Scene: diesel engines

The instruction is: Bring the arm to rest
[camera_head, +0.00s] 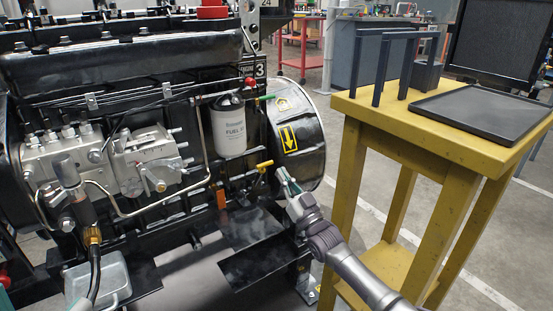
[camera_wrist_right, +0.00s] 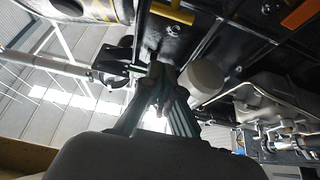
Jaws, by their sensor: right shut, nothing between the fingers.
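My right gripper (camera_head: 285,175) is shut with nothing between its fingers. My right arm comes up from the bottom right in the head view, and the fingertips point at the side of the black diesel engine (camera_head: 125,75). They are just right of a yellow handle (camera_head: 265,164) and below the drum-shaped end (camera_head: 305,152) with the yellow arrow label. Whether they touch the engine I cannot tell. In the right wrist view the closed fingers (camera_wrist_right: 160,78) point up at the engine's underside.
A yellow table (camera_head: 390,125) stands on the right, holding a dark tray (camera_head: 485,108) and a dark upright frame (camera_head: 382,70). A white fuel filter (camera_head: 229,128) is on the engine. A metal pan (camera_head: 97,280) is at bottom left. Floor shows between engine and table.

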